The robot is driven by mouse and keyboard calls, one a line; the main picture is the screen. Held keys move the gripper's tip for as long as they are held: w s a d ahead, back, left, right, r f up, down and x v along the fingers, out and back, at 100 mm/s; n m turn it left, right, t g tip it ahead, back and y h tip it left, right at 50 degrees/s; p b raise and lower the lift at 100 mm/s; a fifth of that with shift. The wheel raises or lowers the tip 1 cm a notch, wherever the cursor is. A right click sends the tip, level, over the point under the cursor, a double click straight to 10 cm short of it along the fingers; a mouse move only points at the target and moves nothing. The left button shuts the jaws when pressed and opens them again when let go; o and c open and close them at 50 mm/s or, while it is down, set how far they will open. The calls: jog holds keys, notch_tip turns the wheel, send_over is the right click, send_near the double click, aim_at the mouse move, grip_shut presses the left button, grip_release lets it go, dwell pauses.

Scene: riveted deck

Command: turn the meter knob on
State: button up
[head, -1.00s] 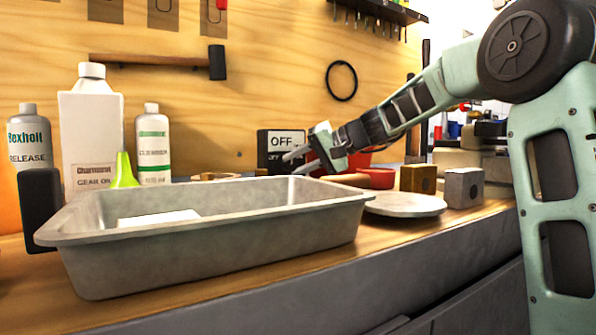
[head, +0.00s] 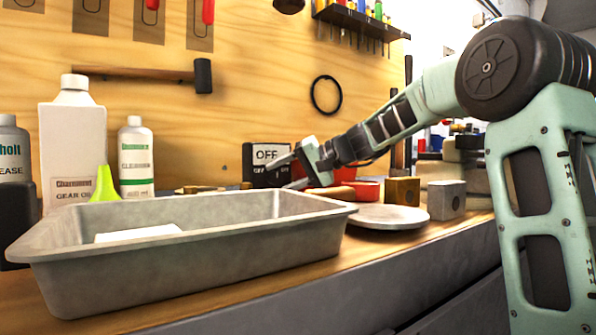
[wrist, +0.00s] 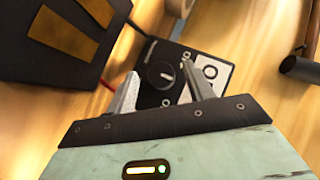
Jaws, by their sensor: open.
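The meter (head: 263,153) is a dark box with a white display reading OFF, standing at the back of the bench in the head view. In the wrist view its black face (wrist: 182,57) carries a round dark knob (wrist: 160,74) with a white pointer mark. My gripper (head: 280,175) is open in front of the meter, and its fingers hide part of the face in the head view. In the wrist view my gripper (wrist: 160,84) has one finger on each side of the knob, with gaps visible. Whether the fingertips touch the meter face I cannot tell.
A large metal tray (head: 270,235) fills the front of the bench. A round plate (head: 390,216), a brass block (head: 402,191) and a grey block (head: 446,200) lie to the right. Bottles (head: 72,140) stand at the left. A dark object (wrist: 75,40) is close to the fingers.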

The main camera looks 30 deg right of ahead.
jog(key=p+v, duration=0.4)
jog(key=v, duration=1.3)
jog(key=shift+s, duration=0.2)
